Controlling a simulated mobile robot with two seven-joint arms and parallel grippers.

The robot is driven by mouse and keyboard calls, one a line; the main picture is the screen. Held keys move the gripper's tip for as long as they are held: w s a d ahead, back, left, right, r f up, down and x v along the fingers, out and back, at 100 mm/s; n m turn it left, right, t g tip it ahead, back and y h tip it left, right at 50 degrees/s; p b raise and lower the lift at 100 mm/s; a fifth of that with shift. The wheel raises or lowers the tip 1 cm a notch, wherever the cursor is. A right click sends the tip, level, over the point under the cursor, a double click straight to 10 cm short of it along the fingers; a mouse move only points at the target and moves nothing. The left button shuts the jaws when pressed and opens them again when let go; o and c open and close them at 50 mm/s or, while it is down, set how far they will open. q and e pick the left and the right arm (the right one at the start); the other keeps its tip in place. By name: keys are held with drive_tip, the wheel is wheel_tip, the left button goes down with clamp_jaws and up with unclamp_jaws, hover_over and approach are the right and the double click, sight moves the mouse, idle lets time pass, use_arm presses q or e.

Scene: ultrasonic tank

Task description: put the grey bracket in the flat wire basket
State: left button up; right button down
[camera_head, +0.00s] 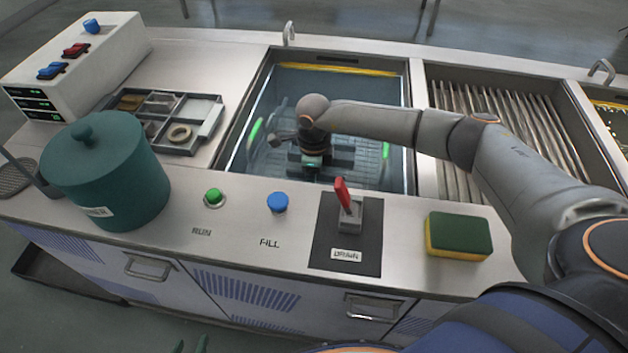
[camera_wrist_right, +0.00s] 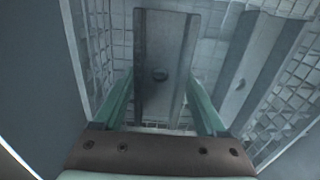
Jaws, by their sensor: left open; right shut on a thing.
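My right gripper (camera_wrist_right: 159,84) is shut on the grey bracket (camera_wrist_right: 163,45), a channel-shaped piece with a dark round hole, seen between its green fingers in the right wrist view. In the head view my right arm reaches down into the tank (camera_head: 238,150), and the arm hides much of the gripper and bracket. The flat wire basket (camera_head: 372,172) lies low in the tank; its mesh (camera_wrist_right: 103,55) shows around and below the bracket. I cannot tell whether the bracket touches the mesh. Only the green fingertips of my left gripper (camera_head: 191,345) show, apart and empty, at the bottom edge.
Another long grey piece (camera_wrist_right: 245,65) lies right of the bracket. A green pot (camera_head: 110,180), divided tray (camera_head: 205,110), red drain lever (camera_head: 343,195), and green-yellow sponge (camera_head: 458,235) stand around the tank. A ribbed basin (camera_head: 490,110) lies to its right.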

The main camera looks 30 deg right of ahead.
drive_tip(key=shift+f, duration=0.15)
unclamp_jaws()
wheel_tip(320, 180, up, 12)
drive_tip(key=shift+r+p, duration=0.25)
drive_tip(key=shift+p, duration=0.1)
idle(0.4)
